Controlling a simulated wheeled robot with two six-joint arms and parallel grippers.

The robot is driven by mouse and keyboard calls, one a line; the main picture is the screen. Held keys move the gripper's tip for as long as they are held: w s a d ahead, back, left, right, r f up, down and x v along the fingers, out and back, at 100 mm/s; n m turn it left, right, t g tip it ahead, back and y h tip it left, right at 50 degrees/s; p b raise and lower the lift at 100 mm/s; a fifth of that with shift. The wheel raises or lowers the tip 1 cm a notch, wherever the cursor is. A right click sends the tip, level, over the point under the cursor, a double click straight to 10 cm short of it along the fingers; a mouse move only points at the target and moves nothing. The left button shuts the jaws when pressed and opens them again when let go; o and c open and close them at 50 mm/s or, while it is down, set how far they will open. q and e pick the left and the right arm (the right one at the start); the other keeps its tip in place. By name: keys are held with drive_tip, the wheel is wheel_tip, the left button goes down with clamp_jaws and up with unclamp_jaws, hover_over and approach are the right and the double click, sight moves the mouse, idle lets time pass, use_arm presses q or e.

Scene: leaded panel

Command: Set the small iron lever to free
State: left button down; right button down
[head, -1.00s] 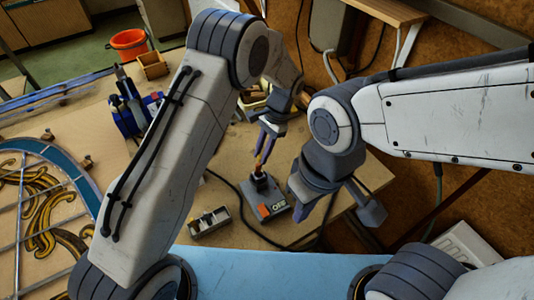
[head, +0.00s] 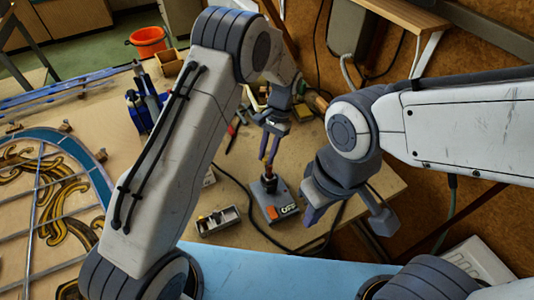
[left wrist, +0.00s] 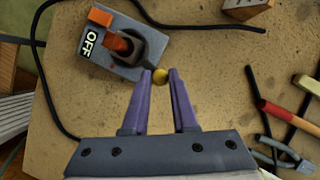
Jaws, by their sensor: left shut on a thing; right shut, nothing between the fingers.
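A grey control box (head: 282,203) marked OFF, with an orange block on top, stands on the bench below my left gripper in the head view. It is at the upper left in the left wrist view (left wrist: 135,66), where an orange-brown stub sits in its dark socket. My left gripper (head: 269,162) reaches down over the box. The shaft's tilt is unclear. My right gripper (head: 312,215) is shut and empty, right of the box. No FREE marking is readable.
A small metal tray (head: 218,221) lies left of the box. A black cable runs round the box. Tools, including a red-handled one (left wrist: 278,110), lie on the bench. The leaded panel (head: 108,182) is at the left. An orange bucket (head: 148,40) stands farther back.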

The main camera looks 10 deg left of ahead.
use_arm(q)
drive_tip(key=shift+s, duration=0.15)
drive_tip(key=c, duration=0.7)
unclamp_jaws()
drive_tip(key=shift+w+d+r, duration=0.1)
drive_tip(key=shift+w+r, duration=0.25)
drive_tip(key=shift+r, duration=0.1)
drive_tip(key=b+v, duration=0.2)
drive_tip(key=v, duration=0.7)
drive_tip(key=shift+r+b, duration=0.25)
drive_tip(key=shift+b, duration=0.15)
